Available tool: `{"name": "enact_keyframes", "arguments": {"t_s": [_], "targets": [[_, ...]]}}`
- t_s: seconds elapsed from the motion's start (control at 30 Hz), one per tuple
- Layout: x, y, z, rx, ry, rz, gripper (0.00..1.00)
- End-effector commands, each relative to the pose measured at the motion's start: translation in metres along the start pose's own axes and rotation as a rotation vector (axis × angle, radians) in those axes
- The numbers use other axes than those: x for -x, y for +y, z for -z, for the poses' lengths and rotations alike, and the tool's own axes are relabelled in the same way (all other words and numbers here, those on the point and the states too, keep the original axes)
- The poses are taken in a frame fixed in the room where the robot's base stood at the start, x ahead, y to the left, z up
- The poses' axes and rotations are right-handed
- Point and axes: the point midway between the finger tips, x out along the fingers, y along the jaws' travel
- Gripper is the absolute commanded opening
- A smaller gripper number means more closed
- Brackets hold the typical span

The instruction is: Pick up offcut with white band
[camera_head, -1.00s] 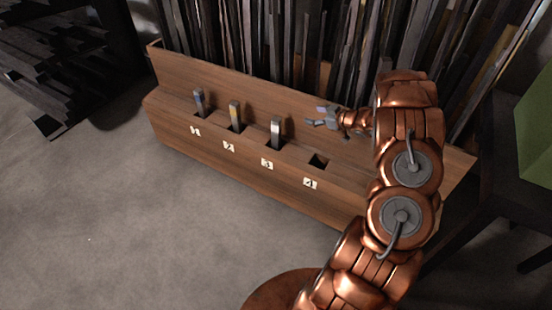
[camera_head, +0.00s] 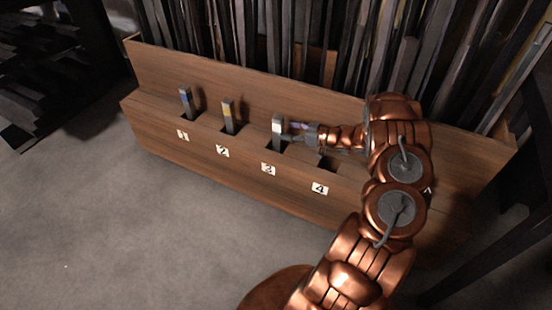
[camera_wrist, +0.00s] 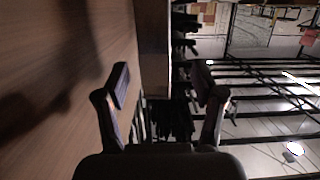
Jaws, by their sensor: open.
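The offcut with the white band (camera_head: 278,133) stands upright in the slot above label 3 in the head view. My gripper (camera_head: 290,138) is just to its right, with its fingers reaching toward it at about band height or slightly lower. Whether the fingers touch it cannot be told. In the wrist view my gripper (camera_wrist: 163,85) is open, its two fingers well apart. A dim brownish bar lies beyond and between the fingers there; I cannot tell whether it is the offcut.
Offcuts with a blue band (camera_head: 186,102) and a yellow band (camera_head: 228,116) stand in slots 1 and 2 of the wooden bench (camera_head: 230,178). Slot 4 (camera_head: 327,163) looks empty, partly under my wrist. Long dark strips (camera_head: 300,45) stand behind the bench.

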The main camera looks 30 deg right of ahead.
Motion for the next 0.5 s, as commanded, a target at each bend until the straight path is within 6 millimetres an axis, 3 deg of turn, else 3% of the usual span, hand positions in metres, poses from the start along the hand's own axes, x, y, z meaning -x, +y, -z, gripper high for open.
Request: {"name": "enact_keyframes", "arguments": {"t_s": [0.17, 0.5], "targets": [[-0.012, 0.001, -0.001, 0.001, 0.0, 0.0, 0.68], [-0.054, 0.003, 0.0, -0.001, -0.001, 0.004, 0.68]]}}
